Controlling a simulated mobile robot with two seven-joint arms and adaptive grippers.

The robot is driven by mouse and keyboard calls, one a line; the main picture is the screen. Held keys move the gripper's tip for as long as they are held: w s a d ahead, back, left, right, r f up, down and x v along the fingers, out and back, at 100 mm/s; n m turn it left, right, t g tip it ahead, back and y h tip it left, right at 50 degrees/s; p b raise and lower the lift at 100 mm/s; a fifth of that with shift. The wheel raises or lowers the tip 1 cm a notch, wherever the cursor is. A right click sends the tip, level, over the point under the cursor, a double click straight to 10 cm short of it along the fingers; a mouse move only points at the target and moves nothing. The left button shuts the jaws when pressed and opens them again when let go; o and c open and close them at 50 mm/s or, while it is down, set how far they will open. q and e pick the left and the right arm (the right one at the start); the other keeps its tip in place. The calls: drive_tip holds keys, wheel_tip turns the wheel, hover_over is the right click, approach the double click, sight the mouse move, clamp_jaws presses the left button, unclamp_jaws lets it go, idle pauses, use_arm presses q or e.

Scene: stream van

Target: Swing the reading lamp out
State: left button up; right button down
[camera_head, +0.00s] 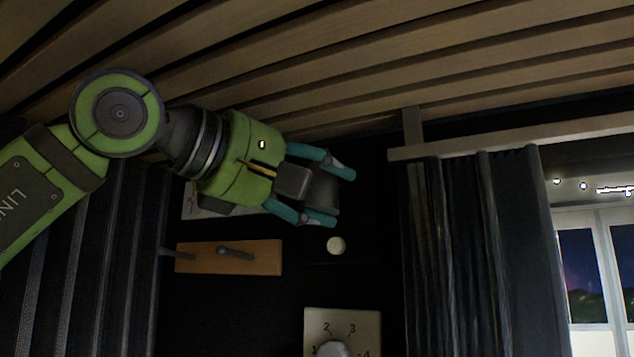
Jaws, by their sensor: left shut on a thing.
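My left gripper (333,194) reaches in from the left below the slatted ceiling. Its teal fingers are shut on a dark grey rounded body (323,192), which looks like the head of the reading lamp. The fingers lie above and below it. The lamp's arm and mount cannot be made out against the dark wall. My right gripper is not in view.
A pale round knob (336,245) sits just below the gripper. Lower down is a numbered dial panel (369,318). A wooden board (190,259) with a dark lever is at left. Dark curtains (500,260) hang right, beside a window (579,275).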

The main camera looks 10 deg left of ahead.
use_arm(q)
drive_tip(key=o, duration=1.1)
drive_tip(key=shift+c, duration=0.2)
drive_tip(key=shift+o, duration=0.5)
drive_tip(key=shift+w+d, duration=0.1)
drive_tip(key=shift+w, duration=0.05)
drive_tip(key=v, duration=1.2)
drive_tip(key=shift+f, duration=0.1)
